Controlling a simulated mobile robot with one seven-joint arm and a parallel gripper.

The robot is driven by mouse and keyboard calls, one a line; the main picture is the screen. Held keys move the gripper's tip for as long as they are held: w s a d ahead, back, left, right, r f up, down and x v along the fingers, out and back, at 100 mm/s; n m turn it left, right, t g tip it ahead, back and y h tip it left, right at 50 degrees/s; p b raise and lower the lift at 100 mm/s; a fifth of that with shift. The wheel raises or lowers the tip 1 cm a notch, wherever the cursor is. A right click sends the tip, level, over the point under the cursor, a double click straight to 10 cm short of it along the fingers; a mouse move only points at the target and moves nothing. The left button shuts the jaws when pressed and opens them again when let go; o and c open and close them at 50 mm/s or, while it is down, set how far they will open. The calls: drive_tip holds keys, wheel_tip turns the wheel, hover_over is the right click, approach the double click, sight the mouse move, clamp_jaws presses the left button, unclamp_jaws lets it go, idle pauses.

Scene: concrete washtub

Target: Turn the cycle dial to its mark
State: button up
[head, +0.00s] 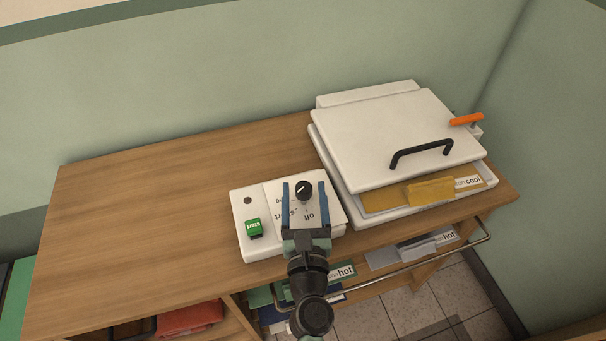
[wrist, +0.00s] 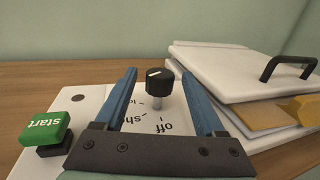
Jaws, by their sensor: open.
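The cycle dial (head: 304,189) is a black round knob with a white pointer line, on a white control panel (head: 251,195). In the wrist view the dial (wrist: 159,86) stands on a thin pale shaft, its pointer line on top toward the upper left. Printed words around it include "off"; the others are partly hidden. My gripper (head: 305,190) is over the panel with its two blue fingers apart. In the wrist view the open gripper (wrist: 158,95) has one finger on each side of the dial, with visible gaps.
A green start button (head: 254,227) sits on the panel's left. A white lidded unit (head: 390,140) with a black handle (head: 421,151) and an orange lever (head: 467,119) stands close on the right. The wooden counter (head: 140,215) is clear to the left. A metal rail (head: 440,258) runs along its front.

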sight(303, 183)
drive_tip(key=shift+w+a, duration=0.15)
drive_tip(key=shift+w, duration=2.1)
clamp_jaws()
